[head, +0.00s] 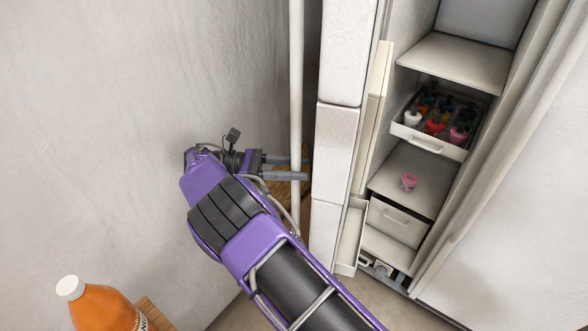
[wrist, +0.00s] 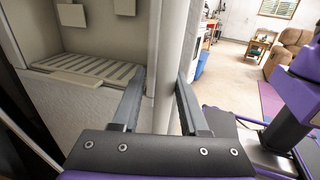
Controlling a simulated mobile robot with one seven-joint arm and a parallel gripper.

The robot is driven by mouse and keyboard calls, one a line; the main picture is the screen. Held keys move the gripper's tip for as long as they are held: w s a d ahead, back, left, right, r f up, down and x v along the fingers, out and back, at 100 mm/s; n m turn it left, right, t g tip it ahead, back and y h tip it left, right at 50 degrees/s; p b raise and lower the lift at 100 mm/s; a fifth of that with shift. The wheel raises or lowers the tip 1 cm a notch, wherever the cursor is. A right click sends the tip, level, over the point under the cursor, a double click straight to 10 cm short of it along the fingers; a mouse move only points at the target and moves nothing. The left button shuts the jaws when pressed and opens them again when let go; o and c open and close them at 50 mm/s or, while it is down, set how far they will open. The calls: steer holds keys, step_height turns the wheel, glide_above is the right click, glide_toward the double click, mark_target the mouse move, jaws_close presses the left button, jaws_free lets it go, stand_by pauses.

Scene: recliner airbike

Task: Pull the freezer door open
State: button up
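The freezer door (head: 335,150) stands swung wide open, seen nearly edge-on in the head view. Its long pale vertical bar handle (head: 296,90) runs along the door's left side; the bar also shows in the wrist view (wrist: 170,60). The freezer interior (head: 405,180), with shelves and drawers, is exposed to the right of the door. My gripper (head: 290,168) is at the handle, with one finger on each side of the bar. In the wrist view, the fingers (wrist: 162,98) are spread, with a small gap showing left of the bar. Firm contact is not clear.
A pulled-out drawer (head: 428,143) holds several small colourful items, and a pink item (head: 408,182) sits on the shelf below. A wall (head: 120,100) stands close on the left. An orange bottle (head: 100,308) is at the lower left. Open floor (wrist: 235,95) shows right of the bar.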

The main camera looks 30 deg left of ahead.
mark_target(294, 134)
steer(key=shift+s, duration=0.15)
steer(key=shift+r, duration=0.15)
step_height(294, 134, up, 10)
steer(key=shift+f+p, duration=0.15)
steer(key=shift+p, duration=0.7)
